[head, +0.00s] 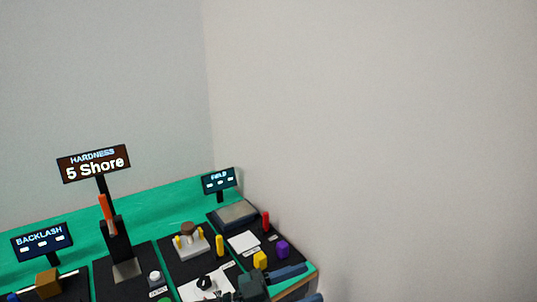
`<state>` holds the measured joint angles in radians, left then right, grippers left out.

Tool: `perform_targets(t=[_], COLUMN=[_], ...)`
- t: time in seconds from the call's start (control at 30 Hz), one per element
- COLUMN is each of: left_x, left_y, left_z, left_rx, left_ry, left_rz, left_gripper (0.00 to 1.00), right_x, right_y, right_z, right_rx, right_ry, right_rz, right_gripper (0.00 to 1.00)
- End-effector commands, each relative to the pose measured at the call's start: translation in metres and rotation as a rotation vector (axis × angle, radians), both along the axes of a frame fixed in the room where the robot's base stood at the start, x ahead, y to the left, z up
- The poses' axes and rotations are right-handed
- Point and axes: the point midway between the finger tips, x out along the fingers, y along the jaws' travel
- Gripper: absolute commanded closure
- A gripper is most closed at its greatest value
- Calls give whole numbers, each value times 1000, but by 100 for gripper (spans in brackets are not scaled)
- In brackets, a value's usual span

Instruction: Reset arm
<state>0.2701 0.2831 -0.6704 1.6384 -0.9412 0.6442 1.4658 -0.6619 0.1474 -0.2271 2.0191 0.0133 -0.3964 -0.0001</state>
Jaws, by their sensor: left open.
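My left gripper (311,283) is at the bottom of the head view, over the front right corner of the green bench (150,207). Its two dark fingers point right and stand apart, with nothing seen between them. The lower finger is partly cut off by the picture's bottom edge. The arm behind the gripper is mostly out of view. My right gripper is not in the head view.
Yellow (260,259) and purple (282,249) blocks stand close behind the gripper. A red peg (266,220) and a grey pad (234,215) are farther back. A "5 Shore" hardness sign (94,164) rises at left. Plain walls stand behind and right.

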Motion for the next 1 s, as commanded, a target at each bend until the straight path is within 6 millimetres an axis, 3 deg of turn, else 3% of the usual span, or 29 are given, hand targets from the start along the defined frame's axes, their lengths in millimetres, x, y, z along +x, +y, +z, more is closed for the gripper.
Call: perform_targets(t=[0.17,0.27,0.4,0.5,0.6,0.7,1.0], left_x=[7,-4,-47,-84,-113,-129,-133], left_y=[64,108,161,183,196,201,202], left_z=[-38,-82,-151,-187,-208,-218,-220], left_rx=[-76,29,274,433,544,604,616], left_ry=[100,212,403,514,587,623,630], left_rz=[499,741,941,978,973,960,957], left_gripper=[46,46,46,46,46,46,46], right_x=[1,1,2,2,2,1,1], right_y=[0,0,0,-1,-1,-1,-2], right_z=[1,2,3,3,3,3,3], right_rx=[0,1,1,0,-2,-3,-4], right_ry=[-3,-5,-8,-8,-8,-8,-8], right_rz=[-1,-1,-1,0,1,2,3], right_gripper=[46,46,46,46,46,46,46])
